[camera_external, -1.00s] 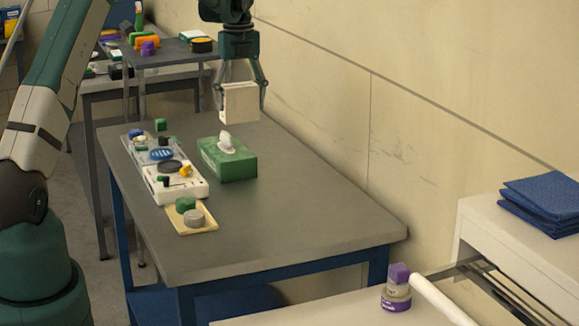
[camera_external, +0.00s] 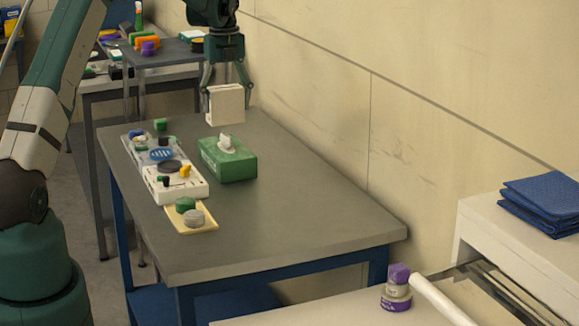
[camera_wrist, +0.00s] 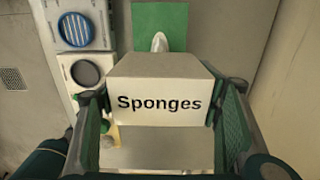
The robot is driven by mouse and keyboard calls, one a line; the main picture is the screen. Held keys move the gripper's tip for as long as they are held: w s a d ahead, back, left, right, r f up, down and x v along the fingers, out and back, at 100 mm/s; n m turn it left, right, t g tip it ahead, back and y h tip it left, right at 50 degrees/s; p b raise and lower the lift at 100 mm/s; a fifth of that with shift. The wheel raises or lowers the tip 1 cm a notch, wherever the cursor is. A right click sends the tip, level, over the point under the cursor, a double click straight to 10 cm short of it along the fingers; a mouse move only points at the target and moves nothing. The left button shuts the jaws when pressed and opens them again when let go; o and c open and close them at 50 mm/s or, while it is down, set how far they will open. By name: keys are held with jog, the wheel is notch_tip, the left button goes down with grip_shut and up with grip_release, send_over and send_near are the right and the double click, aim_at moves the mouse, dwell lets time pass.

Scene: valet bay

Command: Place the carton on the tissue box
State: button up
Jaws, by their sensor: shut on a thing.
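The carton (camera_external: 226,104) is a small cream box held in the air by my gripper (camera_external: 226,88), whose fingers are shut on its two sides. In the wrist view the carton (camera_wrist: 158,98) shows the word "Sponges" and sits between my gripper's fingers (camera_wrist: 160,112). The green tissue box (camera_external: 228,162) stands on the grey table with a white tissue sticking out of its top. In the external view the carton is above and slightly behind it. In the wrist view the tissue box (camera_wrist: 170,22) is partly hidden behind the carton.
White trays (camera_external: 178,186) with small items lie left of the tissue box on the table (camera_external: 290,215). A tan board (camera_external: 192,226) holds a green block and a grey disc. The table's right side is clear. A wall (camera_external: 330,110) runs along the back.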

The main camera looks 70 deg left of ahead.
aim_at(225, 88)
jog(key=shift+f, duration=2.05)
jog(key=shift+f, duration=1.85)
jog(key=shift+f, duration=0.2)
jog(key=o, duration=0.9)
jog(key=shift+r, duration=0.15)
notch_tip(225, 88, up, 12)
jog(key=shift+r, duration=0.1)
